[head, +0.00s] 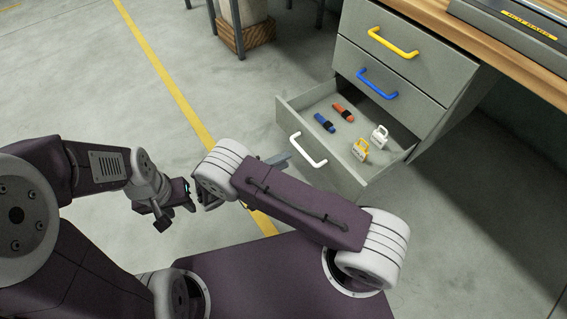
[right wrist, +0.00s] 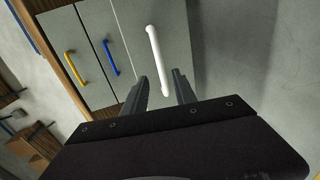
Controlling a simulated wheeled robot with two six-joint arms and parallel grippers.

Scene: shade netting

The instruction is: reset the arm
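My right gripper (right wrist: 160,76) is open; the lower end of the white handle (right wrist: 156,50) shows between its fingertips, and nothing is gripped. In the head view only a dark part of the right gripper (head: 277,160) shows beyond my forearm, close to the white handle (head: 308,150) of the open bottom drawer (head: 287,110). Whether the fingers are around the handle or short of it I cannot tell. My left gripper (head: 177,212) is at the left, over the floor, away from the drawers. Its fingers look apart and empty.
The drawer holds a blue item (head: 324,122), an orange item (head: 343,112), a white padlock-like item (head: 379,137) and a yellow one (head: 360,150). Drawers with blue (head: 378,83) and yellow (head: 393,42) handles above are shut. A wooden worktop (head: 470,40) overhangs right. Floor left is clear.

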